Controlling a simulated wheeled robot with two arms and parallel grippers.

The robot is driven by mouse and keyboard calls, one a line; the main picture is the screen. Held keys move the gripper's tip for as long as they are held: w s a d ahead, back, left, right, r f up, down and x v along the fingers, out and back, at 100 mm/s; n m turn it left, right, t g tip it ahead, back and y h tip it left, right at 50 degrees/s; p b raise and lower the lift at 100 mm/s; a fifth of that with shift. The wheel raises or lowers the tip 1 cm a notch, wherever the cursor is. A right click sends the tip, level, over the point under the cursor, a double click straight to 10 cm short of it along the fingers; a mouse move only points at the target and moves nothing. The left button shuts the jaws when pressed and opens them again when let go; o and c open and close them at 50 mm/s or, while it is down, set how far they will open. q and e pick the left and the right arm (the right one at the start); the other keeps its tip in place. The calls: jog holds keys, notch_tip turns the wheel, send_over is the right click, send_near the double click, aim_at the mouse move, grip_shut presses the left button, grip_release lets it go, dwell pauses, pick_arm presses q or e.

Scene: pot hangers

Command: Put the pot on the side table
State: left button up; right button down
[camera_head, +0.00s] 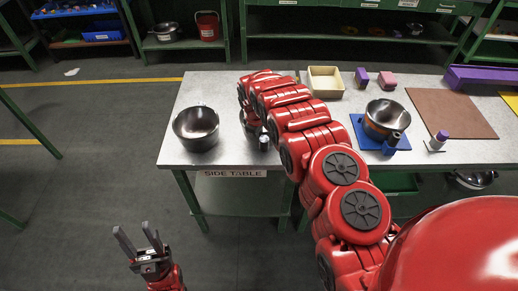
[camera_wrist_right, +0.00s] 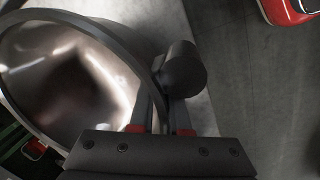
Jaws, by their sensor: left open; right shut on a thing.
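A metal pot (camera_wrist_right: 70,75) with a dark rim fills the left of the right wrist view. Its dark knob-like handle (camera_wrist_right: 188,75) sticks out toward the floor side. My right gripper (camera_wrist_right: 160,108) is shut on this pot at its rim beside the handle. In the head view my right arm hides most of this pot; its dark handle (camera_head: 264,142) shows above the side table (camera_head: 225,158), which bears a "SIDE TABLE" label. I cannot tell whether the pot touches the top. My left gripper (camera_head: 136,232) is open and empty, low in front of the table.
A second dark pot (camera_head: 196,128) stands on the table to the left. Another pot (camera_head: 385,115) is on a blue stand (camera_head: 363,136) at the right.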

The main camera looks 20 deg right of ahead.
jog(key=shift+w+d, duration=0.1)
jog(key=shift+w, duration=0.2)
notch_tip(320, 180, down, 3)
jog(key=shift+s+r+b, duration=0.1)
jog(key=shift+s+b, duration=0.05)
jog(key=shift+b, duration=0.65)
jog(key=shift+f, duration=0.35)
jog(key=c, duration=0.9)
grip_release()
jog(key=shift+f, duration=0.1)
